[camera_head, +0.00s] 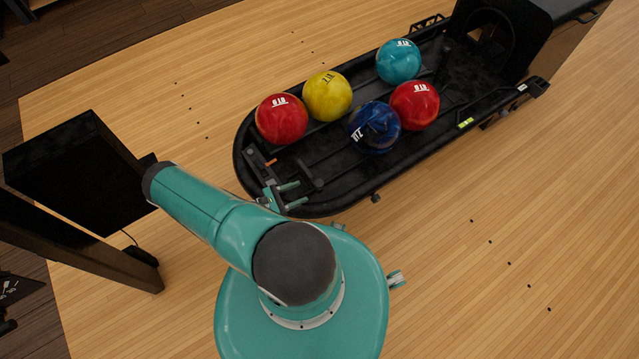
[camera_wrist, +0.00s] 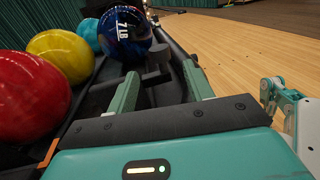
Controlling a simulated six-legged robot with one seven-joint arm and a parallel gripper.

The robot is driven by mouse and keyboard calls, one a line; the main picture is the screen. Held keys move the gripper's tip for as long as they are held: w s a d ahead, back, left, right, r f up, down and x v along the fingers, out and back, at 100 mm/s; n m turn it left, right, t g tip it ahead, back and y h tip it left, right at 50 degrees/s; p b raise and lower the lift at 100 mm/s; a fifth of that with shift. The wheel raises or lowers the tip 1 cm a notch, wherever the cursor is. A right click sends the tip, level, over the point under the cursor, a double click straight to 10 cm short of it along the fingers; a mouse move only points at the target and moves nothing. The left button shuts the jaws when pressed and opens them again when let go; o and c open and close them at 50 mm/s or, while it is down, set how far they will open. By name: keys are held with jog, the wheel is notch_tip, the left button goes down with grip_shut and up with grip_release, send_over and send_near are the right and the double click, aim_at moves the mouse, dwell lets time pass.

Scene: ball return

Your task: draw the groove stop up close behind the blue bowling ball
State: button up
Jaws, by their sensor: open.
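The blue bowling ball (camera_head: 375,127) is dark and swirled and lies in the near groove of the black ball return. In the wrist view the blue ball (camera_wrist: 125,35) is beyond the fingers. A small dark post (camera_head: 318,184), which looks like the groove stop, stands behind the ball with a gap between them. The stop (camera_wrist: 157,58) also shows in the wrist view, around and just beyond the fingertip gap. My gripper (camera_head: 296,194) is open, its green fingers pointing along the groove toward the stop. In the wrist view the gripper (camera_wrist: 160,85) holds nothing visible; whether it touches the stop is unclear.
A red ball (camera_head: 281,118), a yellow ball (camera_head: 327,96) and a teal ball (camera_head: 398,61) lie in the far groove. Another red ball (camera_head: 415,105) lies just beyond the blue one. The black tray rim (camera_head: 340,206) borders the near side. A black monitor (camera_head: 75,170) stands left.

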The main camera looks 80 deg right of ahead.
aim_at(319, 184)
jog(key=x, duration=0.9)
grip_shut()
